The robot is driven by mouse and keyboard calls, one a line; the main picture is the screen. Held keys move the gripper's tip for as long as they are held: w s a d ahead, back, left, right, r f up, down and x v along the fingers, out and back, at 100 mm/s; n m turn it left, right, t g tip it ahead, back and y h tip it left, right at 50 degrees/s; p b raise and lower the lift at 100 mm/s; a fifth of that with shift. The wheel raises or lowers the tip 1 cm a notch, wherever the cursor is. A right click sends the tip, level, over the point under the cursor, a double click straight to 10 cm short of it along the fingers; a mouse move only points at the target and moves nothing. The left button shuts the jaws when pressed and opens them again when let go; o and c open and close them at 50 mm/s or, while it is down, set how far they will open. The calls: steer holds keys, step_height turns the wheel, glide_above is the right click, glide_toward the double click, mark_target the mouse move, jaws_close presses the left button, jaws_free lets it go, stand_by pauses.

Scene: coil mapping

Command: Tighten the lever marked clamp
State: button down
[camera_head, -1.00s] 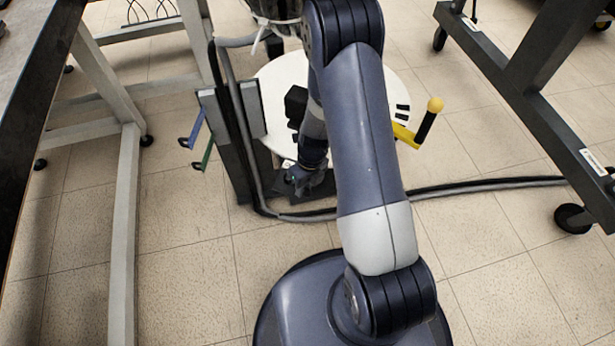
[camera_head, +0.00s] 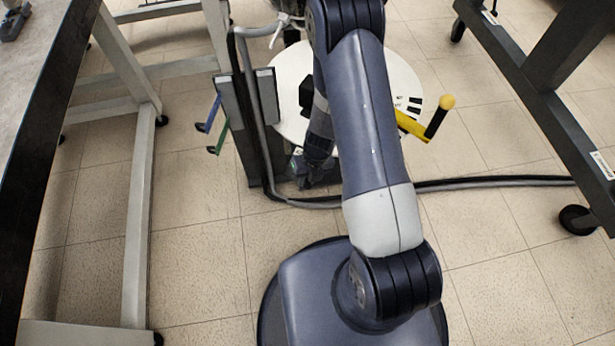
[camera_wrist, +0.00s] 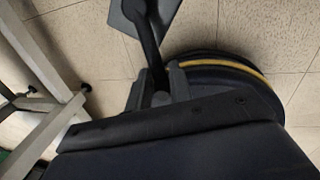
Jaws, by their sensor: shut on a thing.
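My gripper (camera_head: 311,178) is low beside the round white table-like disc, partly hidden by my arm in the head view. In the wrist view my gripper (camera_wrist: 160,92) has its two grey fingers shut on a black lever (camera_wrist: 147,38), which runs up between them toward a grey plate. No clamp marking is readable on it. A blue lever (camera_head: 210,115) and a green lever (camera_head: 220,138) stick out left of a dark upright stand, away from my gripper.
A grey hose (camera_head: 500,181) runs right along the floor. A table frame (camera_head: 140,200) stands left, a dark wheeled frame (camera_head: 535,90) right. Front floor is clear.

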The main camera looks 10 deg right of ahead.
steer(key=shift+s, duration=0.15)
steer(key=c, duration=1.4)
jaws_free()
steer(key=shift+a, duration=0.1)
steer(key=shift+o, duration=0.2)
step_height(320, 180, up, 10)
steer(key=d+p, duration=0.2)
steer(key=p, duration=0.2)
steer(key=shift+r, duration=0.25)
steer(key=shift+f, duration=0.1)
steer(key=f+b, duration=0.1)
steer(key=f, duration=0.2)
steer(key=a+f+b, duration=0.1)
steer(key=f+b, duration=0.1)
steer(key=f, duration=0.2)
steer(key=a+f+b, duration=0.1)
steer(key=f, duration=0.2)
steer(key=shift+f, duration=0.4)
steer(key=shift+d+r, duration=0.15)
steer(key=shift+r, duration=0.05)
